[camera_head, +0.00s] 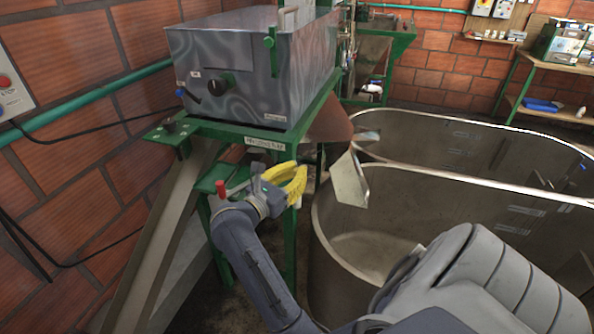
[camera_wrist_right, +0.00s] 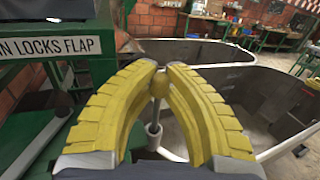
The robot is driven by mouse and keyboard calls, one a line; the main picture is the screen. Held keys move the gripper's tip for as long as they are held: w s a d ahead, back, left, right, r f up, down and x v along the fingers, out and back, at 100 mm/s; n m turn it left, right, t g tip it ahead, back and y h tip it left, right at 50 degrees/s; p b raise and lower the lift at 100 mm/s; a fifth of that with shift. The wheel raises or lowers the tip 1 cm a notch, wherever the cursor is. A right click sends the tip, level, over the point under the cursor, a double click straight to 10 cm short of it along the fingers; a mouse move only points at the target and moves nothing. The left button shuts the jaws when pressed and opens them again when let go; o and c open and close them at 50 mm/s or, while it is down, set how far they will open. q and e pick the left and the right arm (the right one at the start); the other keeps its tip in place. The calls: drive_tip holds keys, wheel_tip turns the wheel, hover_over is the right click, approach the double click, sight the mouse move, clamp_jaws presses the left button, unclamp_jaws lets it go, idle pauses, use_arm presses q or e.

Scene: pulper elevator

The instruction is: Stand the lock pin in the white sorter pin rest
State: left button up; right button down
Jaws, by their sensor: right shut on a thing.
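My right gripper (camera_head: 301,178) has yellow ribbed fingers and is in front of the green stand below the steel machine. In the right wrist view its fingertips (camera_wrist_right: 161,69) close around a small yellow ball on a thin grey stem, which I take as the lock pin (camera_wrist_right: 154,112). The stem points down between the fingers, so the pin looks roughly upright. The pin is hidden by the fingers in the head view. A small pale piece (camera_head: 297,203) shows just under the fingers; I cannot tell if it is the white pin rest. My left gripper is not in view.
The "PIN LOCKS FLAP" label (camera_head: 265,144) is on the green frame behind the gripper. A red knob (camera_head: 221,189) stands left of the wrist. A metal chute plate (camera_head: 350,182) and large steel tanks (camera_head: 335,215) lie to the right. A slanted duct (camera_head: 150,265) is at left.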

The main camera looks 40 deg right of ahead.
drive_tip(key=shift+f, duration=1.8)
drive_tip(key=c, duration=1.4)
unclamp_jaws()
drive_tip(key=shift+r, duration=5)
